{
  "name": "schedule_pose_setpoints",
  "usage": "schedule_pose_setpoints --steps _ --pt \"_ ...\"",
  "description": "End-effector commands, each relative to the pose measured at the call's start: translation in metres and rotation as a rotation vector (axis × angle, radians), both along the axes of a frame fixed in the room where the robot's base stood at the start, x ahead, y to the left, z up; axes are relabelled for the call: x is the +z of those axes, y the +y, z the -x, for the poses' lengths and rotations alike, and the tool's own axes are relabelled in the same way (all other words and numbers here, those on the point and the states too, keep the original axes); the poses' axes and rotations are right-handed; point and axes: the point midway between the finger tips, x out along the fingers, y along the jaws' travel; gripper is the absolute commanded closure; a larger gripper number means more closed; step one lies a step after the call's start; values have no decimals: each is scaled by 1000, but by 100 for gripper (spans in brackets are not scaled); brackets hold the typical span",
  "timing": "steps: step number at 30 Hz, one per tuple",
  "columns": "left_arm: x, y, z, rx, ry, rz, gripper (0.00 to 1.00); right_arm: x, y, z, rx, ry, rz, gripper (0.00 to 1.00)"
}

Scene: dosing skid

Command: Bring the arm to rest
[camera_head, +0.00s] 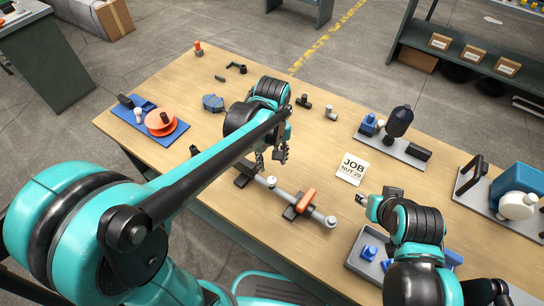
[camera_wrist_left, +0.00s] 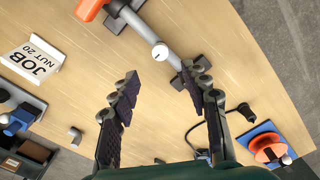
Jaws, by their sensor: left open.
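My left arm reaches across from the left over the wooden table (camera_head: 215,110). Its gripper (camera_head: 271,160) is open and empty, just above the table near the left part of a grey pipe (camera_head: 287,193). In the left wrist view the two fingers of this gripper (camera_wrist_left: 158,82) stand wide apart with bare wood between them. The pipe (camera_wrist_left: 138,25) lies beyond the fingertips, apart from them. My right gripper (camera_head: 364,200) is at the right, partly hidden by its own wrist; its jaws are too small to read.
A blue tray with an orange reel (camera_head: 160,122) is at the left. A grey tray (camera_head: 359,265) sits by my right arm. Several small fittings lie behind.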

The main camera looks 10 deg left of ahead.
Motion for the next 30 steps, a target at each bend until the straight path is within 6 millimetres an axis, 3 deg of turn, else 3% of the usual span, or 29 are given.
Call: schedule_pose_setpoints --steps 6,23,30 --pt "14 0 0 0 0 0 54 0 0 0 0 0 0 60" --pt "16 2 2 -7 -8 2 54 0 0 0 0 0 0 60" --pt "35 30 31 -150 -172 12 54 0 0 0 0 0 0 60"
